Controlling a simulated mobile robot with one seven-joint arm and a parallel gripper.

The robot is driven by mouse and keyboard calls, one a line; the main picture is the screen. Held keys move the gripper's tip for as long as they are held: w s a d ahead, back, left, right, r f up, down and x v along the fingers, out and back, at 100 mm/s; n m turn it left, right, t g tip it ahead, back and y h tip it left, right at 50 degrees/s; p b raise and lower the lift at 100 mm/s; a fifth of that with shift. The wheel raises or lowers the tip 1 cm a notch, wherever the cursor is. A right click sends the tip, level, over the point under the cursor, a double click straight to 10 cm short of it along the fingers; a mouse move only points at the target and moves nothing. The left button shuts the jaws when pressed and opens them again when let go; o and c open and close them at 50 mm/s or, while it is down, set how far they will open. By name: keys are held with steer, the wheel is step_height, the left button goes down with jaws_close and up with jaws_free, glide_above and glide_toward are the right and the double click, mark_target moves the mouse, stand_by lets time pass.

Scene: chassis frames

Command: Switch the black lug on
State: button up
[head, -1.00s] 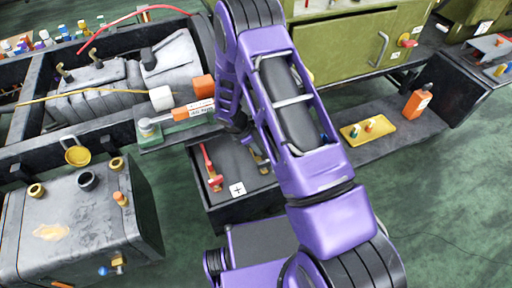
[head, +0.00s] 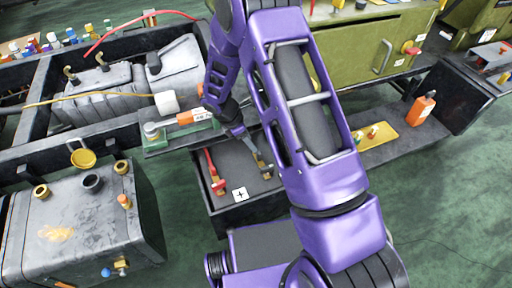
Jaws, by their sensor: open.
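A black battery box (head: 232,168) with a white plus label (head: 240,194) stands at the centre of the head view. On its left side a red lug (head: 211,165) reaches down to a brass post. On its right side a dark lug (head: 254,155), apparently the black one, slants down to a brass post (head: 265,172). My gripper (head: 240,131) is open, pointing down just above the upper end of the dark lug. The fingertips are small and dark here, so I cannot tell whether they touch the lug. My purple arm hides the box's right edge.
A green bracket (head: 180,140) with an orange-handled tool lies just left of my gripper. A grey tank (head: 75,225) stands at the lower left. A yellow tray (head: 385,147) and an orange bottle (head: 422,108) sit on the right shelf, beyond my arm.

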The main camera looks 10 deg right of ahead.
steer(key=v, duration=0.8)
steer(key=shift+r+p, duration=0.15)
steer(key=shift+p, duration=0.2)
steer(key=shift+a, duration=0.1)
